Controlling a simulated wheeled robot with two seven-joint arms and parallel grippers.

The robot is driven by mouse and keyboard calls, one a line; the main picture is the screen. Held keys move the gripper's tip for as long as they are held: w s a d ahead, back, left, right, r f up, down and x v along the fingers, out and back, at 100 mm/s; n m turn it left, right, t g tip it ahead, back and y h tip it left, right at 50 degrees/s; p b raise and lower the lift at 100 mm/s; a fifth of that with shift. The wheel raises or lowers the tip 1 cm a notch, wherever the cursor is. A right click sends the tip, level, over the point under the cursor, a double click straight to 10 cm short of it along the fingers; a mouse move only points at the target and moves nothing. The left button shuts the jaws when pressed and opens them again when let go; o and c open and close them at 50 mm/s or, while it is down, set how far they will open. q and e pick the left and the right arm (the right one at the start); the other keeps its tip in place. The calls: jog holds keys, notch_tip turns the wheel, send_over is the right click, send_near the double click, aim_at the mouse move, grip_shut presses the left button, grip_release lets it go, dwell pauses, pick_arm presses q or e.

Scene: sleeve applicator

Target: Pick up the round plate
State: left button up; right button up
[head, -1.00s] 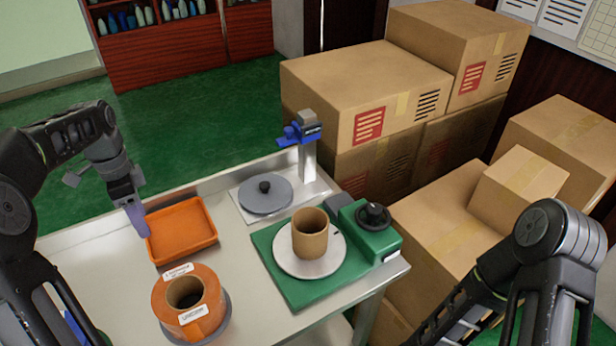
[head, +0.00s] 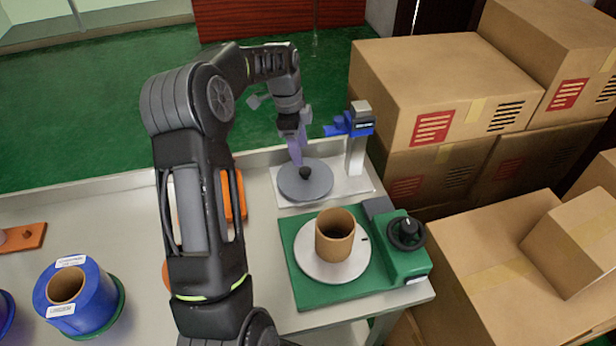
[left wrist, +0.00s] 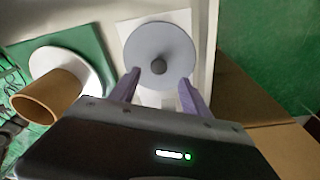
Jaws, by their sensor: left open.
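The round plate (head: 305,184) is a flat grey disc with a dark knob at its middle. It lies on a white base at the back of the table, and shows whole in the left wrist view (left wrist: 158,40). My left gripper (head: 299,158) is over the plate, close to the knob, pointing down. In the left wrist view its two purple fingers (left wrist: 160,84) are apart, with the knob in line with the gap between them. Nothing is held. Whether a finger touches the knob cannot be told. My right gripper is in neither view.
A blue-and-grey post (head: 356,140) stands just right of the plate. A green device (head: 330,291) carries a white disc and brown cylinder (head: 335,236) in front. My left arm partly hides an orange tray (head: 239,196). Blue spools (head: 80,298) stand at left; cartons (head: 440,90) fill the right.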

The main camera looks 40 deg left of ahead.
aim_at(305, 170)
pick_arm(q)
jog(key=shift+f, duration=0.85)
jog(key=shift+d+f, duration=0.1)
jog(key=shift+d+f+p, duration=0.1)
jog(key=shift+f+p, duration=0.2)
jog(key=shift+p, duration=0.05)
jog(key=f, duration=0.1)
jog(key=f+p, duration=0.1)
jog(key=f, duration=0.1)
jog(key=shift+w+d+f, duration=0.2)
jog(key=shift+d, duration=0.15)
jog(key=shift+f, duration=0.45)
jog(key=shift+c, duration=0.5)
grip_shut()
